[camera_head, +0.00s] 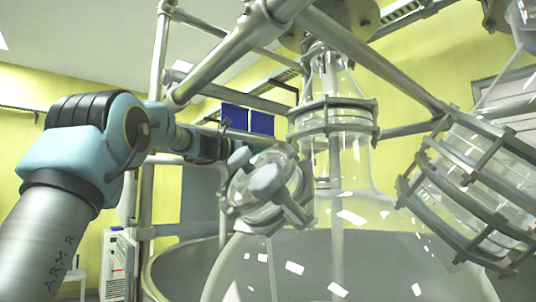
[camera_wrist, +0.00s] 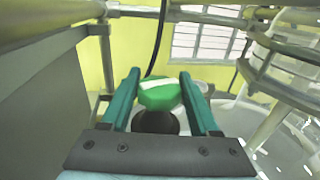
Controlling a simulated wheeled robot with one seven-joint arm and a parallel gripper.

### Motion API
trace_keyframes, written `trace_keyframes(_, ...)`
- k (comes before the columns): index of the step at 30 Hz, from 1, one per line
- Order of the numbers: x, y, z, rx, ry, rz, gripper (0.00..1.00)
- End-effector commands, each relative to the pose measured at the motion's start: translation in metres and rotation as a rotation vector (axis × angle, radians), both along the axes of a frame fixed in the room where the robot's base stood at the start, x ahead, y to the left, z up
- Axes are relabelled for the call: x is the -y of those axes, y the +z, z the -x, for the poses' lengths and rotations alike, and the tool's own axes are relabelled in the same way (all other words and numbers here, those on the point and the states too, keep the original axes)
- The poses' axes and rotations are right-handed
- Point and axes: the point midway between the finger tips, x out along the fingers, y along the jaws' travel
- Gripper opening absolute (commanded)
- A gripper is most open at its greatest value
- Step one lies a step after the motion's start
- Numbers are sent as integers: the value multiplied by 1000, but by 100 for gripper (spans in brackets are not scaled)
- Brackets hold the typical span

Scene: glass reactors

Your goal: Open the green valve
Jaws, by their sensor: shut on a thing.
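The green valve (camera_wrist: 158,96) shows in the wrist view as a round green knob with a pale stripe across its top and a dark stem below. My gripper (camera_wrist: 160,76) has its two teal fingers on either side of the knob and is shut on it. In the head view my arm reaches from the left to the glass vessel's fittings, and my gripper (camera_head: 238,153) is at its far end. I cannot make out the green knob in the head view.
A large glass reactor vessel (camera_head: 340,165) with clamp rings stands at the centre, over a big round tub (camera_head: 165,262). Metal frame bars (camera_head: 222,57) cross close above my arm. A caged glass vessel (camera_head: 480,190) is at the right. A window (camera_wrist: 205,40) is behind.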

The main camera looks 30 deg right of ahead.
Motion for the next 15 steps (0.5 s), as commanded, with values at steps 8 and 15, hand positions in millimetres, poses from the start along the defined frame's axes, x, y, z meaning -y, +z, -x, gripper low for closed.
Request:
trace_keyframes(8,0,-1,0,1,5,0,6)
trace_keyframes(15,2,-5,3,4,116,0,6)
